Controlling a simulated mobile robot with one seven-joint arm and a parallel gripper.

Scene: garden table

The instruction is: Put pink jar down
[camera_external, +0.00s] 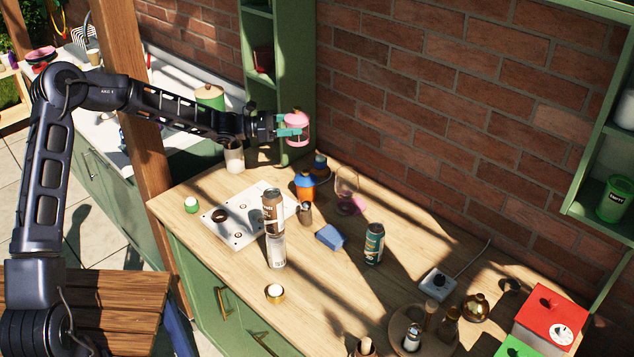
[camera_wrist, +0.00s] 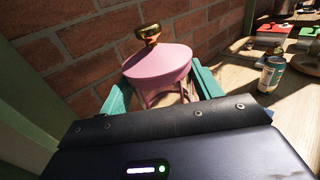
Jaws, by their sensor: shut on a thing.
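The pink jar (camera_external: 298,129) is held in the air above the back left part of the wooden table (camera_external: 200,190), near the brick wall. My gripper (camera_external: 290,130) has teal fingers and is shut on the jar. In the wrist view the jar (camera_wrist: 158,64) shows a pink lid with a gold knob, upright or nearly so, between the two teal fingers (camera_wrist: 160,95). The jar's lower part is mostly hidden by my gripper in the wrist view.
Below stand an orange and blue bottle (camera_external: 306,187), a clear glass (camera_external: 346,182) and a white board (camera_external: 243,232). A brown can (camera_external: 273,212), a green can (camera_external: 374,244) and a blue block (camera_external: 330,237) stand nearer the middle. Green shelves (camera_external: 290,80) rise behind. Bare wood shows at front centre.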

